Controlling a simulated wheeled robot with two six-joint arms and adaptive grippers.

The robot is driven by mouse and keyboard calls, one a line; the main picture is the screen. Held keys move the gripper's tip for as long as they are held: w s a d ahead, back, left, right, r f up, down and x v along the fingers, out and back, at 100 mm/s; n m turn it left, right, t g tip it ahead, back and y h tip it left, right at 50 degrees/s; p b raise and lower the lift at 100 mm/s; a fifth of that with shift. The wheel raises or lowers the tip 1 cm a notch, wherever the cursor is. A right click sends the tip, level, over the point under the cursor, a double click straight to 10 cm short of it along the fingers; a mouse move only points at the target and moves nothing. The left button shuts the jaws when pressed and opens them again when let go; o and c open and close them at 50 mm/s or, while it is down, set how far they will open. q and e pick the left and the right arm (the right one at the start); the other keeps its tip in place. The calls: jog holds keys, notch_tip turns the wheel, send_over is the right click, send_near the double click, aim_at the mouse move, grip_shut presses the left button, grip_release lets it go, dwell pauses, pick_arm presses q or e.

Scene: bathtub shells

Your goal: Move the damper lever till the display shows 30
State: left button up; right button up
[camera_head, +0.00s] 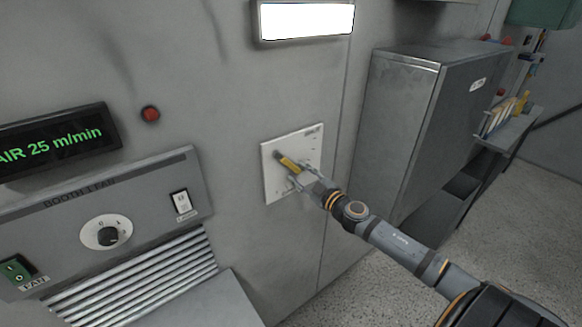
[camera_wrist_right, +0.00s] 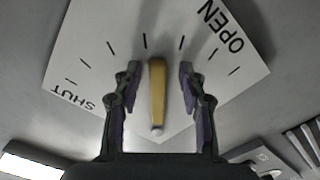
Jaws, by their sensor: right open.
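The damper lever (camera_head: 288,163) is a yellow bar on a white square plate (camera_head: 309,143) on the grey wall. In the right wrist view the lever (camera_wrist_right: 157,90) stands between tick marks, with SHUT at the left and OPEN at the upper right of the plate (camera_wrist_right: 95,40). My right gripper (camera_head: 287,172) is at the plate. In the wrist view its open fingers (camera_wrist_right: 158,75) are on either side of the lever, with gaps on both sides. The display (camera_head: 52,143) at the left reads AIR 25 m/min in green. My left gripper is not in view.
A panel with a dial (camera_head: 107,233), a white switch (camera_head: 181,203) and a green switch (camera_head: 17,270) is below the display. A red button (camera_head: 150,114) is beside the display. A grey cabinet (camera_head: 395,120) stands right of the plate. A lit lamp (camera_head: 306,21) is above.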

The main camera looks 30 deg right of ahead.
jog(key=shift+w, duration=0.1)
jog(key=shift+r, duration=0.2)
jog(key=shift+s+a+r, duration=0.15)
jog(key=shift+s, duration=0.2)
jog(key=shift+c, duration=2.3)
jog(key=shift+w, duration=0.1)
jog(key=shift+c, duration=1.1)
grip_shut()
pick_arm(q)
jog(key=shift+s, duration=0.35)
